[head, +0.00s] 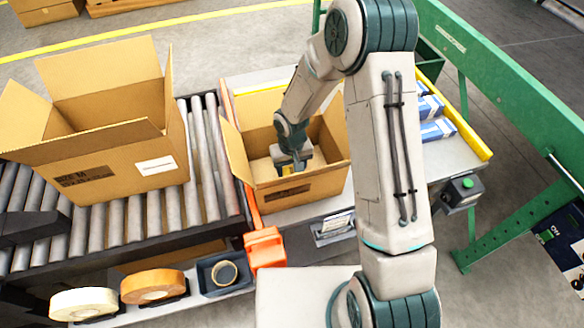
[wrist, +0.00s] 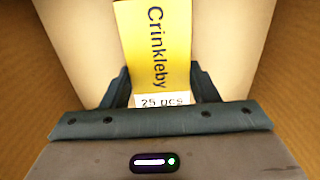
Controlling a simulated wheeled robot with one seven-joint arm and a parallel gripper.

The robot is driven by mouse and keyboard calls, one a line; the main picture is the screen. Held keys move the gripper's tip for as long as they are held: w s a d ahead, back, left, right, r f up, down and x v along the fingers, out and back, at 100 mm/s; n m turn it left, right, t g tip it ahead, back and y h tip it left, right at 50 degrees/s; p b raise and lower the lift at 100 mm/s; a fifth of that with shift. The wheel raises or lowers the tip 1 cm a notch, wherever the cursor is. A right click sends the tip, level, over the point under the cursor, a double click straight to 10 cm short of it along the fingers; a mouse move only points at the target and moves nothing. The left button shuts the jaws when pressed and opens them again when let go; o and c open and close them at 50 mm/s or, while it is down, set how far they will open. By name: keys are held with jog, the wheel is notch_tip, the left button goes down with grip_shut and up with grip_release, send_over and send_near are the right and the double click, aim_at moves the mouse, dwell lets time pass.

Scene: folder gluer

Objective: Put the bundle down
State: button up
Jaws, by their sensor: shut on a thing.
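My gripper (head: 292,160) reaches down inside an open cardboard box in the middle of the head view; the box's front wall (head: 302,189) faces me. In the wrist view my gripper's two dark fingers (wrist: 160,88) stand on either side of the bundle (wrist: 140,45), which shows a yellow face with "Crinkleby" and a white "25 pcs" strip. In the head view only a small yellow patch of the bundle shows under the gripper. The cardboard walls rise on both sides of the bundle in the wrist view. Whether the bundle touches the box floor cannot be told.
A larger open box (head: 122,160) stands on the roller conveyor (head: 208,170) at the left. Blue-and-white packs (head: 437,129) lie at the right beside a yellow rail (head: 462,136). Tape rolls (head: 153,285) sit at the front left. A green frame (head: 500,85) bounds the right.

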aim_at(292, 170)
jog(key=shift+f, duration=0.15)
jog(key=o, duration=1)
jog(key=shift+o, duration=0.2)
notch_tip(292, 170, up, 12)
jog(key=shift+r+p, duration=0.25)
jog(key=shift+p, duration=0.2)
jog(key=s+d+r+m+t, duration=0.1)
jog(key=s+d+r, duration=0.6)
jog(key=s+r, duration=0.1)
jog(key=s+d+r+m+t, duration=0.1)
jog(key=s+d+r+m, duration=0.1)
jog(key=s+d+r, duration=0.4)
jog(key=shift+s+d+r, duration=0.35)
jog(key=shift+s+r, duration=1.05)
jog(key=shift+s, duration=0.95)
